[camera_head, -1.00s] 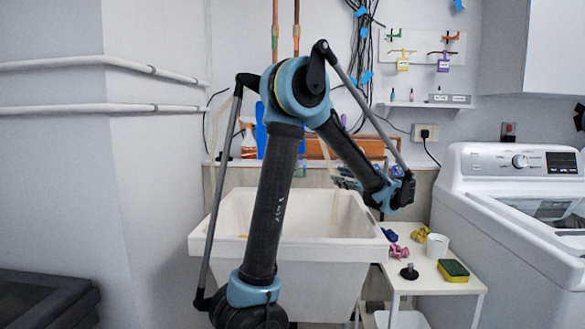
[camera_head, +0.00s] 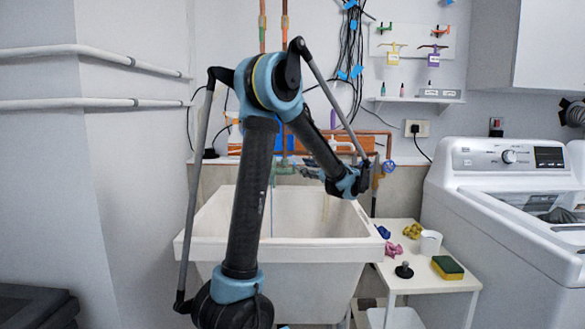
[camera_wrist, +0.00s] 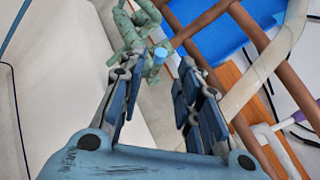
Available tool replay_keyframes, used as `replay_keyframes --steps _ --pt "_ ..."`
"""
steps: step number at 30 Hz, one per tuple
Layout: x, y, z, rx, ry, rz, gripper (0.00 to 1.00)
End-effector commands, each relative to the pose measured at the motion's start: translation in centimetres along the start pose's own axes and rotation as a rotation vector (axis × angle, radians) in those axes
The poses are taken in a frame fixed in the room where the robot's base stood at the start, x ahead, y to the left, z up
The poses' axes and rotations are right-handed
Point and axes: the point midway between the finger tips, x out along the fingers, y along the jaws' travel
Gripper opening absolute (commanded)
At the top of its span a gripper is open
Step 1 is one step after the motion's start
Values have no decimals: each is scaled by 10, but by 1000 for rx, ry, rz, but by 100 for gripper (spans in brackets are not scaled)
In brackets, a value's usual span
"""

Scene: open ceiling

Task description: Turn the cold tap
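A greenish tap body (camera_wrist: 130,28) with a small blue knob (camera_wrist: 160,55) shows at the top of the wrist view. I take the blue knob to be the cold tap's handle. My gripper (camera_wrist: 158,74) is open, its two fingers apart, with the blue knob seen between and just beyond the tips. I cannot tell whether a finger touches it. In the head view, the greenish tap (camera_head: 282,166) is on the wall above the white sink (camera_head: 330,250). My gripper (camera_head: 305,166) is just right of it, partly hidden by my wrist.
Copper pipes (camera_wrist: 255,35) run close to the right finger. A blue-wheeled valve (camera_head: 389,166) sits further right on the wall. A white side table (camera_head: 430,280) with sponge and cup stands beside the sink, and a washing machine (camera_head: 500,220) stands at right.

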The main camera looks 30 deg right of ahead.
Motion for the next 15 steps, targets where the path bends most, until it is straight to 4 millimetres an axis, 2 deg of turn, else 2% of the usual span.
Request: replay_keyframes --steps 1,7,15 --pt "10 1 1 0 -3 4 31" --pt "43 1 1 0 -3 3 31" --pt "69 0 0 0 -1 1 31"
